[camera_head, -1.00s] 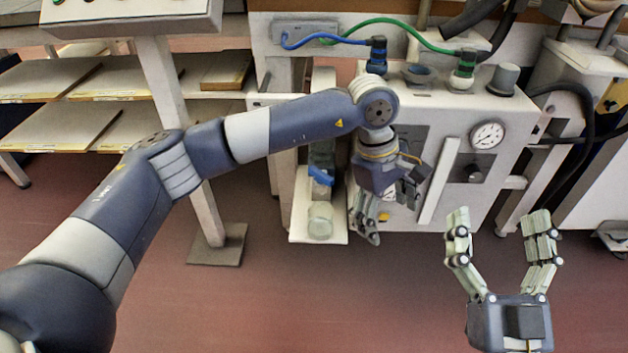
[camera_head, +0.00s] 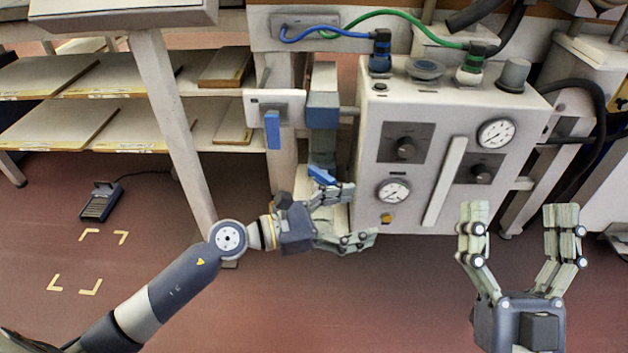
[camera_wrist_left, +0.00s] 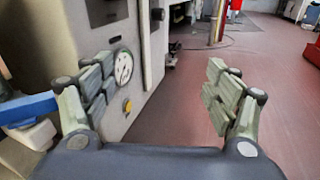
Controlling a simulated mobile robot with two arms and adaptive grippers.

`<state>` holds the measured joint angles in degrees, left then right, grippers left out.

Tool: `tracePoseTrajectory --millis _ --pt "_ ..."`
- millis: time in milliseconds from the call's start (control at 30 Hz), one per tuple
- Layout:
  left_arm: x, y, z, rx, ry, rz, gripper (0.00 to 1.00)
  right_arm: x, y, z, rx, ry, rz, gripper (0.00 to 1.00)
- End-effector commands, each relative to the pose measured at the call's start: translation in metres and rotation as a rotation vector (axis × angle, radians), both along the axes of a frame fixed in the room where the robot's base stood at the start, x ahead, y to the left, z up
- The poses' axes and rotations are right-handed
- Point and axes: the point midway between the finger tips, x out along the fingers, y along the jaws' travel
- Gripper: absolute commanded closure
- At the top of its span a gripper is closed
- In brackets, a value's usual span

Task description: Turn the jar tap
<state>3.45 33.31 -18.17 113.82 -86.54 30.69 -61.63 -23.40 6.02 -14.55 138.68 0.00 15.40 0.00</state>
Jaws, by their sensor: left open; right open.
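The blue jar tap (camera_head: 322,175) sits below a grey-blue column, left of the white cabinet. The jar under it is mostly hidden behind my left gripper. My left gripper (camera_head: 360,214) is open, its fingers pointing right, just below and in front of the tap. Nothing shows between its fingers in the left wrist view (camera_wrist_left: 160,90). There the blue tap handle (camera_wrist_left: 28,108) lies outside the fingers, at the left edge, above a white part. Whether a finger touches it I cannot tell. My right gripper (camera_head: 518,212) is open and empty, pointing up, in front of the cabinet's right side.
The white cabinet (camera_head: 420,210) with gauges and knobs stands right of the tap. A small panel with a blue lever (camera_head: 272,130) is to the tap's upper left. A slanted post (camera_head: 170,120) stands left. A foot pedal (camera_head: 100,202) lies on the open floor.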

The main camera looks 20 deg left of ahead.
Motion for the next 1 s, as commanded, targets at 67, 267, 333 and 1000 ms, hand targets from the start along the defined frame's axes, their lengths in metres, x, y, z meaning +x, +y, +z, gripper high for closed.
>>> tracePoseTrajectory --millis 67,267,333,1000 --pt "-0.004 0.033 -0.010 -0.034 0.016 0.107 0.20 -0.002 0.000 0.000 0.005 -0.016 0.001 0.20" --pt "-0.013 0.109 -0.017 -0.081 0.021 0.345 0.20 -0.007 -0.001 0.004 0.016 -0.054 0.003 0.20" --pt "-0.018 0.128 -0.018 -0.087 0.019 0.402 0.20 -0.009 -0.001 0.005 0.020 -0.063 0.004 0.20" --pt "0.000 0.144 -0.014 -0.091 0.010 0.485 0.20 0.024 0.002 -0.037 -0.060 0.211 -0.011 0.20"
